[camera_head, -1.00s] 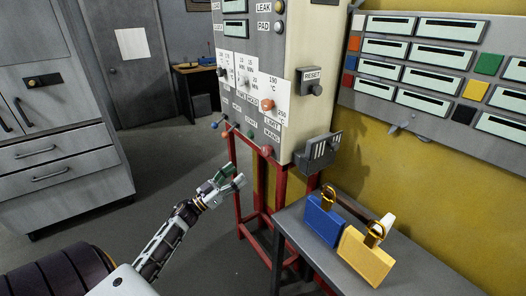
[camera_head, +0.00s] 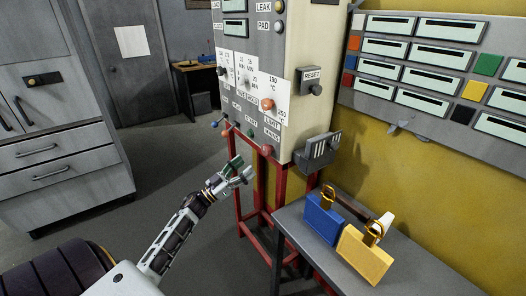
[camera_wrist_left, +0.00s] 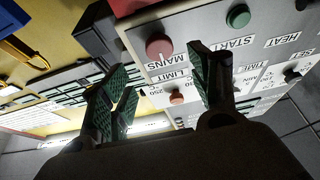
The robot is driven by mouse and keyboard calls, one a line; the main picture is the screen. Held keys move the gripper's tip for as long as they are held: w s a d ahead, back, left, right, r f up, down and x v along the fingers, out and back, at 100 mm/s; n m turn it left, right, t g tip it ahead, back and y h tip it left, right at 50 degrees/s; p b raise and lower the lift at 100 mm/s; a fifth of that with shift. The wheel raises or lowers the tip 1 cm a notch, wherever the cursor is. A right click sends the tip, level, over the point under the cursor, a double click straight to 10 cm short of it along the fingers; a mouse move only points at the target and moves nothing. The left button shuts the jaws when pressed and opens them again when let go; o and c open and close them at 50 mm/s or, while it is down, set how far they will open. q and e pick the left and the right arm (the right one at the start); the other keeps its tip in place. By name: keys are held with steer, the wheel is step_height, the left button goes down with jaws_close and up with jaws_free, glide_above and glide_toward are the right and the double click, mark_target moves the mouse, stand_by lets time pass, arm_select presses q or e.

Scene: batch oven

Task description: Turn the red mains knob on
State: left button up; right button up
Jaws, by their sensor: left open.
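The red mains knob (camera_head: 267,150) sits at the lower edge of the oven's control panel in the head view. In the left wrist view the round red mains knob (camera_wrist_left: 159,46) shows beside its MAINS label, near the top. My left gripper (camera_head: 241,170) is open, just below and left of the knob in the head view. In the left wrist view my left gripper (camera_wrist_left: 162,66) has its fingers spread, with the knob seen between them. They appear apart from it. My right gripper is not in view.
A red limit knob (camera_head: 268,103) sits above the mains knob, and a green start knob (camera_wrist_left: 238,16) beside it. A grey box (camera_head: 316,152) juts from the cabinet's right side. Red legs (camera_head: 279,225) stand below. Blue (camera_head: 323,220) and yellow (camera_head: 364,256) padlocks stand on the table.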

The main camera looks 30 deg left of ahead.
mark_target(264, 151)
arm_select(q)
steer(key=p+x, duration=0.1)
steer(key=x, duration=0.5)
steer(key=shift+r, duration=0.1)
steer(key=shift+p+x, duration=0.55)
steer(key=shift+x, duration=1.4)
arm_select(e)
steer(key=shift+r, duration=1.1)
arm_select(q)
steer(key=shift+c, duration=0.3)
steer(key=c, duration=0.9)
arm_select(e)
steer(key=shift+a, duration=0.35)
